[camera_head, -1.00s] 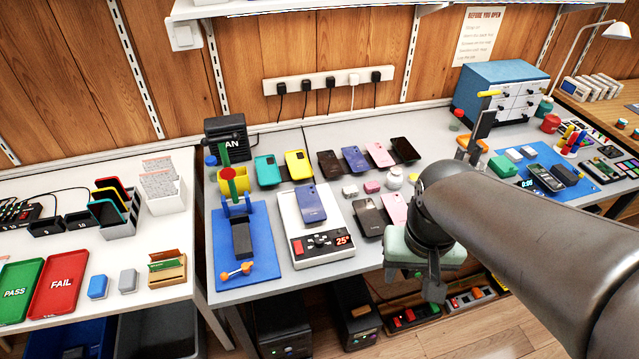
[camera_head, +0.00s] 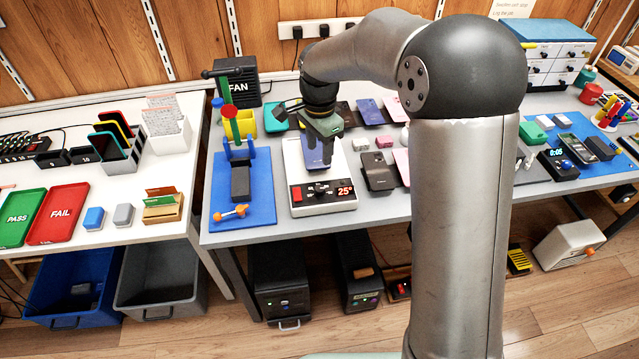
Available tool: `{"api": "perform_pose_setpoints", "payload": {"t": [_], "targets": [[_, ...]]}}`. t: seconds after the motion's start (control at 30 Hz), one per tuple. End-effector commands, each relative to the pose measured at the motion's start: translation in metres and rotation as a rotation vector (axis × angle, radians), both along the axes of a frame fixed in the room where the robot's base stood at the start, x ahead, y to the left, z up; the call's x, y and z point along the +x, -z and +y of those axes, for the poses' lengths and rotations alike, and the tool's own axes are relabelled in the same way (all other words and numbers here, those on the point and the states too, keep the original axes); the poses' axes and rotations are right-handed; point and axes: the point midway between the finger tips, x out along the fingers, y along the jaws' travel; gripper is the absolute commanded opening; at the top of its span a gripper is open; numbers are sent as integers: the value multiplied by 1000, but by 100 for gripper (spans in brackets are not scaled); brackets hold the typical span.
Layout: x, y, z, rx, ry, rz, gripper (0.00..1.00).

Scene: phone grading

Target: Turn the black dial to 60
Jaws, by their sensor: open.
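The black dial (camera_head: 321,188) sits on the front panel of a white hot plate (camera_head: 344,166). It lies between a red switch (camera_head: 297,193) and a red display (camera_head: 345,191) that reads 25°. A blue phone lies on the plate, partly hidden by my gripper (camera_head: 319,158). My gripper is open, points downward and hangs over the plate, behind the dial in the picture. It looks apart from the dial; its exact height and the dial's pointer are too small to tell.
A blue mat (camera_head: 258,206) with a clamp stand lies left of the plate. Dark and pink phones lie close on its right. The fan box (camera_head: 237,82) stands behind. My own arm covers much of the right side of the bench.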

Motion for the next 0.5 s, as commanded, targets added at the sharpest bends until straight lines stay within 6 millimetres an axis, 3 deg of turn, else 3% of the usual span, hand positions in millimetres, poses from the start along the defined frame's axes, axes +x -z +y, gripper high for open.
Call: {"api": "perform_pose_setpoints", "payload": {"t": [0.3, 0.5], "targets": [[-1, 72, -1, -2, -1, 6, 47], [-1, 109, 0, 0, -1, 4, 47]]}}
